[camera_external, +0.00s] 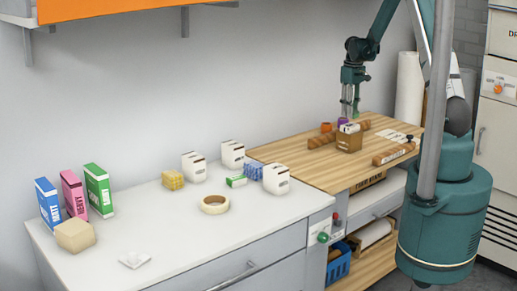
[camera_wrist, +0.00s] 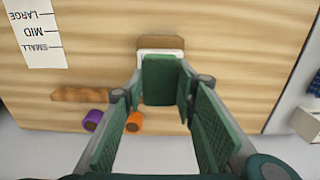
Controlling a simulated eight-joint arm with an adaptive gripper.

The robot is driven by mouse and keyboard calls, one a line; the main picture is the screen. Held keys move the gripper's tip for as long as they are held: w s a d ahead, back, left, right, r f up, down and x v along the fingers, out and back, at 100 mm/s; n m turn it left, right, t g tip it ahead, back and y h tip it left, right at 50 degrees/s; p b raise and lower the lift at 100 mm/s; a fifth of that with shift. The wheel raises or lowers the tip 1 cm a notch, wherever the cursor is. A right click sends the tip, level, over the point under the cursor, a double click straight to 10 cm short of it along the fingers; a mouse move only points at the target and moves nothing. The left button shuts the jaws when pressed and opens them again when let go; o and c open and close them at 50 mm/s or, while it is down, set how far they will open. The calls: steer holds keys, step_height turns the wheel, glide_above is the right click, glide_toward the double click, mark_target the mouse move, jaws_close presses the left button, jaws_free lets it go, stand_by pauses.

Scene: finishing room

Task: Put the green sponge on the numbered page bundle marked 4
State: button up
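A green block, which I take for the green sponge (camera_wrist: 161,80), sits between the fingertips of my gripper (camera_wrist: 160,88) in the wrist view. The fingers touch it on both sides. In the external view my gripper (camera_external: 350,108) points down above a small wooden box (camera_external: 349,143) on the wooden bench; the sponge is hard to tell from the fingers there. Three white blocks with dark marks, likely page bundles, stand on the white counter: left (camera_external: 193,167), back (camera_external: 232,154) and front right (camera_external: 276,179). Their marks are too small to read.
Purple (camera_wrist: 93,120) and orange (camera_wrist: 134,122) cylinders lie by a brown stick (camera_wrist: 80,94). A LARGE/MID/SMALL sheet (camera_wrist: 38,38) is on the bench.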

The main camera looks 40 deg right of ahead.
steer(key=shift+f, duration=1.85)
steer(key=shift+f, duration=0.2)
steer(key=o, duration=0.6)
steer(key=shift+r, duration=0.25)
steer(key=shift+r, duration=5.95)
steer(key=shift+a+r, duration=0.1)
